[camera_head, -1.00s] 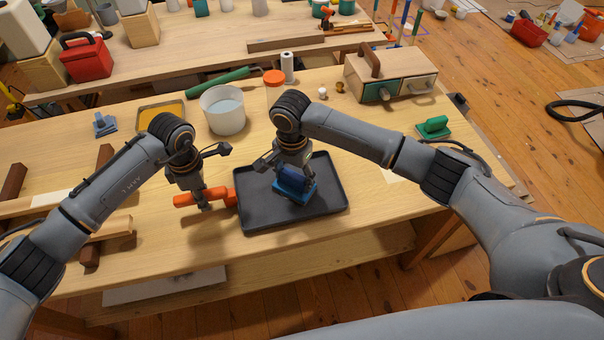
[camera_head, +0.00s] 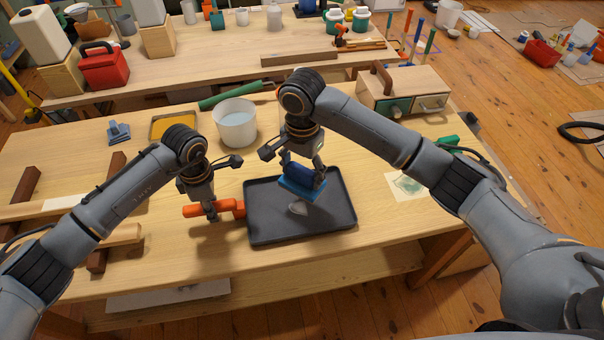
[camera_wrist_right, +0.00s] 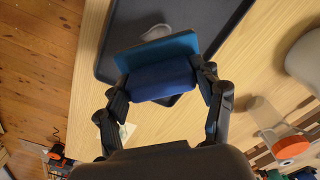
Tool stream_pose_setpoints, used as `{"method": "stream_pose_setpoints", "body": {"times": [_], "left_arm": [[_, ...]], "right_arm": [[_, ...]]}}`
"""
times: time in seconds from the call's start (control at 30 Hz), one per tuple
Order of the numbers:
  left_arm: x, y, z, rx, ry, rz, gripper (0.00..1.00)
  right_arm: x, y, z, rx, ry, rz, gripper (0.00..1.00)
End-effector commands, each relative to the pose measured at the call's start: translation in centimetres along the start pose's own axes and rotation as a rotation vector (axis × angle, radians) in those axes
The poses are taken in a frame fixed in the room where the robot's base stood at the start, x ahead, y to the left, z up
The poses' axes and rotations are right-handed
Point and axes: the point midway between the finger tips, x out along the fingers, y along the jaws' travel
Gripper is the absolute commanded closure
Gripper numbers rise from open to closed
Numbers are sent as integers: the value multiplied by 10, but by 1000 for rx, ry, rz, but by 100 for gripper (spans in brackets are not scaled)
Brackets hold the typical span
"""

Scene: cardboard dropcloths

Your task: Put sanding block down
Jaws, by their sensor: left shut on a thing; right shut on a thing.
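A blue sanding block (camera_head: 301,184) with a lighter blue base is held above the black tray (camera_head: 262,236). My right gripper (camera_head: 303,170) is shut on it. In the right wrist view the dark blue upper part of the sanding block (camera_wrist_right: 160,80) sits between the fingers (camera_wrist_right: 165,88), with the tray (camera_wrist_right: 107,65) behind it. My left gripper (camera_head: 212,212) is shut on an orange handle (camera_head: 229,206) at the tray's left edge. What the handle belongs to is hard to make out. A pale grey patch (camera_head: 298,208) shows on the tray below the block.
A white bucket (camera_head: 236,124) of pale liquid stands behind the tray. A small blue-grey tool (camera_head: 118,132) and a yellow tray (camera_head: 172,127) lie at the back left. A stained sheet (camera_head: 405,185) lies to the right. Wooden bars (camera_head: 50,209) lie at the left.

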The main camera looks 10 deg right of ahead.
Motion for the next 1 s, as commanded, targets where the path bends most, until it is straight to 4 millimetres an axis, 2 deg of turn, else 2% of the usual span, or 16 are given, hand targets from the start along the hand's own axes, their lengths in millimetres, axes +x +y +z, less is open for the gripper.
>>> {"method": "stream_pose_setpoints", "body": {"times": [0.57,0.67,0.77,0.83,1.0], "left_arm": [[0,0,0,0,0,0,100],[0,0,0,0,0,0,100],[0,0,0,0,0,0,100],[0,0,0,0,0,0,100],[0,0,0,0,0,0,100]], "right_arm": [[0,0,0,1,0,-1,67],[1,4,-6,20,-2,1,67],[3,18,-24,88,-10,3,67],[5,35,-45,165,-18,6,67],[4,92,-106,405,-30,8,67]]}}
